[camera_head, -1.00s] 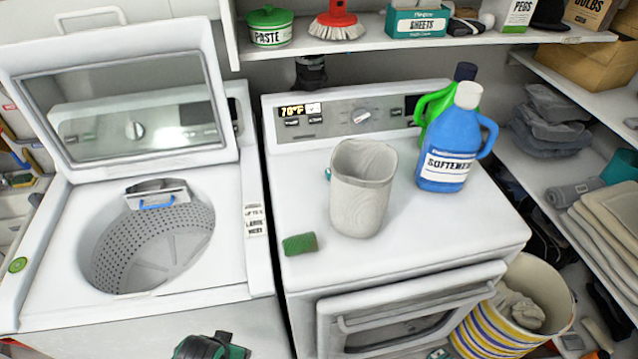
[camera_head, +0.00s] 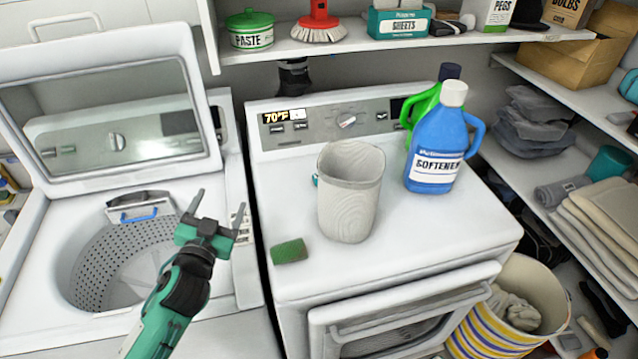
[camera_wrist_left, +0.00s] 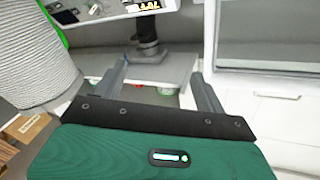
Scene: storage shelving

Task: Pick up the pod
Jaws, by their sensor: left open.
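I cannot make out the pod for certain. A small teal item (camera_head: 316,180), mostly hidden behind the left side of the grey woven bin (camera_head: 349,205) on the dryer top, may be it. A green block (camera_head: 289,252), like a sponge, lies near the dryer's front left edge. My left gripper (camera_head: 217,203) is open and empty, above the right side of the open washer, left of the bin and apart from it. In the left wrist view its two fingers (camera_wrist_left: 158,72) stand apart with nothing gripped. My right gripper is not in view.
The blue softener bottle (camera_head: 437,145) and a green bottle (camera_head: 421,103) stand right of the bin. The raised washer lid (camera_head: 105,60) is on the left. A shelf (camera_head: 330,48) hangs above the dryer (camera_head: 450,235). The dryer's front top is mostly clear.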

